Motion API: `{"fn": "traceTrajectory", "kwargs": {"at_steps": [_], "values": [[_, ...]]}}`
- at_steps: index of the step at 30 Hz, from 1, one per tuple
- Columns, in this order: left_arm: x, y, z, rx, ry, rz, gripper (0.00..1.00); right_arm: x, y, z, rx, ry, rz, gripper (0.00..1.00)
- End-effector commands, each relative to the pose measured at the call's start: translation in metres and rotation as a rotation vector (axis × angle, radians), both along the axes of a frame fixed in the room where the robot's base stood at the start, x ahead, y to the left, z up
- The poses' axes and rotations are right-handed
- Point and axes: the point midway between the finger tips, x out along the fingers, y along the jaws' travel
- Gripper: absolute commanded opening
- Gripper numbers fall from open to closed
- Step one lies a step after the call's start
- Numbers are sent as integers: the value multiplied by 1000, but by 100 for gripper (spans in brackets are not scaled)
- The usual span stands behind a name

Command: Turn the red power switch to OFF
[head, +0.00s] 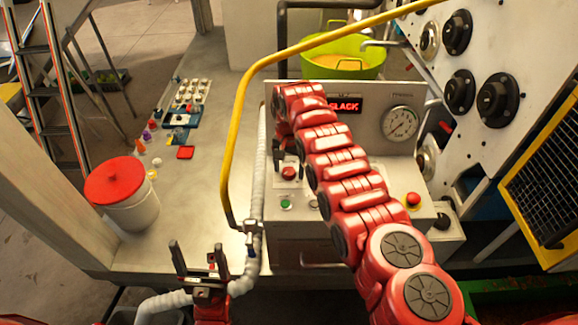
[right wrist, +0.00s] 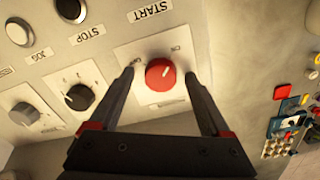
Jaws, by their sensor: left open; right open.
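The red power switch (right wrist: 160,74) is a round knob on a pale plate in the right wrist view. Its short white mark points up and right, towards a small label. It also shows in the head view (head: 289,173) on the grey control box. My right gripper (right wrist: 158,78) is open, with one finger on each side of the knob. Gaps show between fingers and knob; whether the tips reach its depth I cannot tell. In the head view my right arm covers part of the box. My left gripper (head: 195,258) is open and empty at lower left.
A black selector knob (right wrist: 80,97) and a grey one (right wrist: 24,114) sit beside the switch. A yellow rail (head: 238,110) and grey hose (head: 258,180) run left of the box. A red-lidded bucket (head: 118,190) stands further left. A red emergency button (head: 413,199) is at right.

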Motion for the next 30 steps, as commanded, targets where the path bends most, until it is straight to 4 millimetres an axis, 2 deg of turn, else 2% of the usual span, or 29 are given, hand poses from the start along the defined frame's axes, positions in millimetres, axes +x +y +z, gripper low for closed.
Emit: {"fn": "traceTrajectory", "kwargs": {"at_steps": [3,15,17,23,30], "values": [[0,0,0,0,0,0,82,0,0,0,0,0,0,82],[0,0,0,0,0,0,82,0,0,0,0,0,0,10],[0,0,0,0,0,0,82,0,0,0,0,0,0,0],[0,0,-3,0,0,0,82,0,0,-1,1,-1,10,0],[0,0,-23,0,0,0,82,1,0,-5,2,-5,94,0]]}}
